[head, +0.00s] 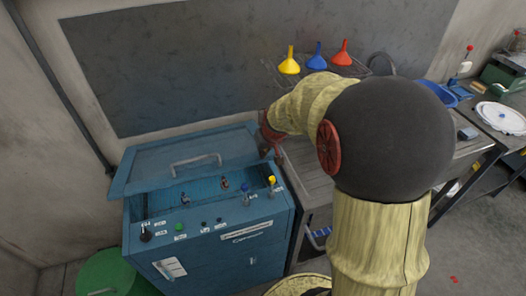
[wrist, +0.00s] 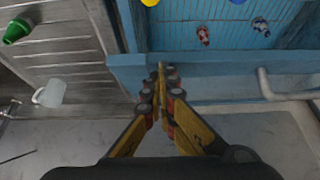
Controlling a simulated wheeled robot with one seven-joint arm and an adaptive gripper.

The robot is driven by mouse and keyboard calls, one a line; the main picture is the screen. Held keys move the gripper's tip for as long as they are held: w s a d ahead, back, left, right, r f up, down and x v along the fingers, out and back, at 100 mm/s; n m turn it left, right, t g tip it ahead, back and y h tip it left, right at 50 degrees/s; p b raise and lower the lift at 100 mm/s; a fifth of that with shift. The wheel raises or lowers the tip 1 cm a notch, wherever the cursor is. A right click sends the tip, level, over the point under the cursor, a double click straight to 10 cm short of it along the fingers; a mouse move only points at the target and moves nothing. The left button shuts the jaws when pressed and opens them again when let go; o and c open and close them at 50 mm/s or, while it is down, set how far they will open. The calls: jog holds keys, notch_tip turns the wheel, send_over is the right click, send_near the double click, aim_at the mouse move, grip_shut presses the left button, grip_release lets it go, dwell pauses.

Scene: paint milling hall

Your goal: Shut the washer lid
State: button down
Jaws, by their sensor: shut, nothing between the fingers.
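The washer (head: 215,260) is a blue box-shaped machine at the left of the head view. Its lid (head: 150,160), a blue frame with a greyish panel and bar handle (head: 195,160), stands raised, with the blue interior (head: 205,188) showing below its near edge. My gripper (head: 268,150) is at the lid's right side, partly hidden by my arm. In the wrist view my gripper (wrist: 160,72) is shut and empty, its fingertips over the lid's blue frame (wrist: 215,65) near a corner. I cannot tell whether they touch it. The handle (wrist: 275,90) is to their right.
A grey slatted bench (head: 305,165) adjoins the washer's right side; a white mug (wrist: 48,93) and green funnel-like item (wrist: 17,30) are there. Yellow (head: 289,62), blue (head: 317,57) and red (head: 342,54) funnels are at the wall. A green bin (head: 105,272) stands left.

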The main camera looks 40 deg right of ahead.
notch_tip(320, 180, down, 8)
jog(key=s+b, duration=0.2)
jog(key=b, duration=0.5)
jog(key=shift+s+a+r+t, duration=0.2)
jog(key=shift+s+a+t, duration=0.1)
jog(key=shift+a, duration=0.05)
jog(key=shift+r, duration=0.1)
